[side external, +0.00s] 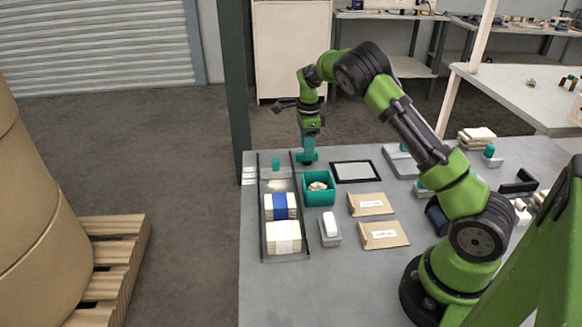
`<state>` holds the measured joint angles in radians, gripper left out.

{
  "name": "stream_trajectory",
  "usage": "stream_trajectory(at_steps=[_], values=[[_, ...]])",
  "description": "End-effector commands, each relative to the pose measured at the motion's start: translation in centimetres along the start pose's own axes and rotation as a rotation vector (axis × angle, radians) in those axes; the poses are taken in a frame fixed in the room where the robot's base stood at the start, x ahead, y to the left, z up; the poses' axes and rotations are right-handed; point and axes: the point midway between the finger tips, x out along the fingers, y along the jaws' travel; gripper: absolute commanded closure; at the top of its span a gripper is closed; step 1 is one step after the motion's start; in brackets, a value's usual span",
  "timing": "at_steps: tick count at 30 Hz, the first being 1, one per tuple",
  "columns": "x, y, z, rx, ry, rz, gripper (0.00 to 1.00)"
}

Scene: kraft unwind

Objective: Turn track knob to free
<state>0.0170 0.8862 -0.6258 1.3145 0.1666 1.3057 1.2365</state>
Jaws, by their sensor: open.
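A small teal upright piece (276,163), which looks like the track knob, stands at the far end of the dark-railed track (264,225). Its setting is too small to read. My gripper (307,163) points down just right of the track's far end, beside the knob and apart from it in the picture. It is open, and I see nothing held in it. The fingertips are small and partly merge with the teal bin behind or below them.
The track holds white stacks, one with a blue band (280,206). A teal bin (319,202) with pale contents stands right of it. Envelopes (370,204), a black-framed panel (356,171) and a white block (330,224) lie nearby. The table's front left is bare.

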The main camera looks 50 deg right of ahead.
Motion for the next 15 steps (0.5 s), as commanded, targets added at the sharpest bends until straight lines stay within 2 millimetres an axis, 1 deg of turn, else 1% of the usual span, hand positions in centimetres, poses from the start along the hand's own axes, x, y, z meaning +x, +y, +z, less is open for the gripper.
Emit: stream_trajectory(at_steps=[1, 9, 12, 15], values=[[-1.3, -0.1, 0.1, -0.001, -0.002, -0.005, 0.55], [-8.0, -0.1, 0.0, -0.002, -0.001, -0.007, 0.55], [-10.2, -0.1, 0.0, -0.001, -0.002, -0.006, 0.55], [-12.0, -0.1, 0.0, 0.0, 0.0, -0.005, 0.55]])
